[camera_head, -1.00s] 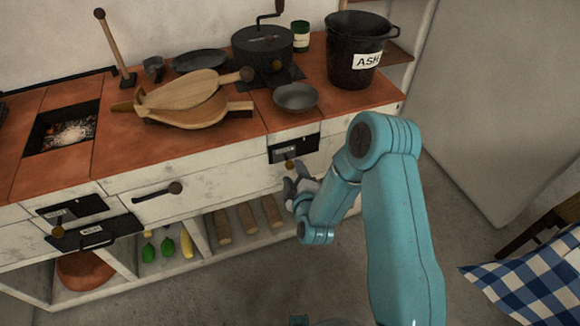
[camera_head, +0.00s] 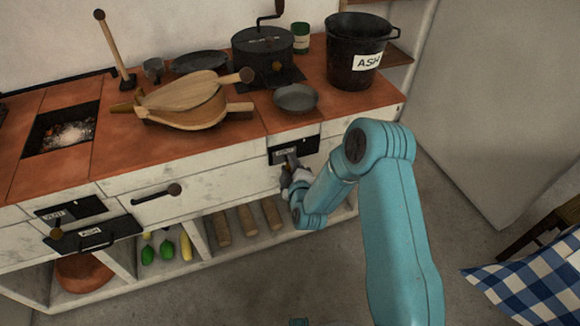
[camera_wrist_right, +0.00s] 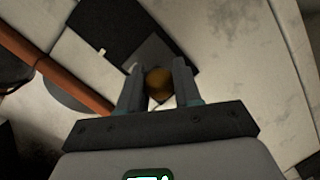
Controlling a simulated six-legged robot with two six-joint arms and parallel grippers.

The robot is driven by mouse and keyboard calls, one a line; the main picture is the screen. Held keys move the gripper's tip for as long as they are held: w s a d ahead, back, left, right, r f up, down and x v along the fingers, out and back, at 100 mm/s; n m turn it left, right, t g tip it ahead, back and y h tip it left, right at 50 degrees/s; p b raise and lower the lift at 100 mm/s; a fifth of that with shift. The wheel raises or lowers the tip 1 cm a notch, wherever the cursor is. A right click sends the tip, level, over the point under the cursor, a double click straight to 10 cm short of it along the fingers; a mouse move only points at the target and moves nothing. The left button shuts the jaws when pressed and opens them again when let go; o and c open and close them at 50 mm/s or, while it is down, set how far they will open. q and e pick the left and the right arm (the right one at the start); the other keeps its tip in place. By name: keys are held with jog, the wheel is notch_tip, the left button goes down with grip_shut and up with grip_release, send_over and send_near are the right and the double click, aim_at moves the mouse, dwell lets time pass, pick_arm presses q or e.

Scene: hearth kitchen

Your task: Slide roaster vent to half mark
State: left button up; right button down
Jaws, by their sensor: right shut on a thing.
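The roaster vent (camera_head: 308,145) is a dark plate with a small pale label on the front of the white counter, below the roaster. It also shows as a black plate in the right wrist view (camera_wrist_right: 112,28). My right gripper (camera_head: 291,164) is at the vent's lower edge. In the right wrist view, my right gripper (camera_wrist_right: 157,80) has its two fingers closed around a round brass knob (camera_wrist_right: 159,84), one on each side. The label is mostly unreadable. The gripper hides the knob in the head view. My left gripper is not in view.
The black roaster (camera_head: 262,50) with a crank stands on the counter above the vent. A small grey pan (camera_head: 296,98) lies near the counter edge, with bellows (camera_head: 190,100) to its left. An ash bucket (camera_head: 354,55) stands at the right end. A second vent plate (camera_head: 72,209) is at far left.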

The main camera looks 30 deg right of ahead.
jog(key=d, duration=0.1)
jog(key=d+b, duration=0.1)
jog(key=d, duration=0.1)
jog(key=shift+s, duration=0.35)
jog(key=c, duration=0.8)
grip_release()
jog(key=shift+a, duration=0.1)
jog(key=p+v, duration=0.6)
jog(key=v, duration=1)
jog(key=shift+r, duration=0.15)
